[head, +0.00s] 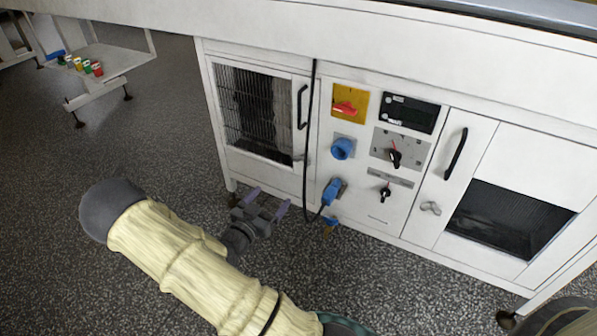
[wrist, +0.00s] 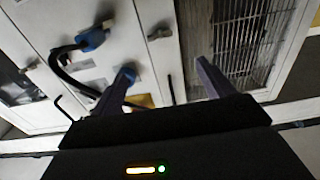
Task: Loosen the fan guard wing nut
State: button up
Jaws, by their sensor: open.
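A grey wing nut (head: 308,160) sits low on the right edge of the left door, beside a barred guard (head: 258,112); it is small in the head view. In the wrist view this wing nut (wrist: 159,33) shows beyond the fingertips, apart from them, with the barred guard (wrist: 240,42) to its right. A second grey wing nut (head: 430,208) is on the right door, left of a dark mesh panel (head: 508,218); it also shows in the wrist view (wrist: 30,65). My gripper (head: 269,201) is open and empty in front of the cabinet, below the left door.
A blue plug (head: 332,190) with a black cable (head: 309,130) hangs right of my gripper. A blue socket (head: 341,148), a red switch (head: 344,108) and black knobs (head: 395,158) fill the middle panel. Free floor lies left.

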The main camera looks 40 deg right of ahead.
aim_at(300, 162)
jog(key=b+x, duration=0.7)
jog(key=x, duration=0.9)
jog(key=shift+w+d, duration=0.1)
jog(key=shift+d, duration=0.05)
jog(key=shift+w+d+r, duration=0.1)
jog(key=shift+w+d, duration=0.1)
jog(key=shift+d, duration=0.3)
jog(key=c, duration=1)
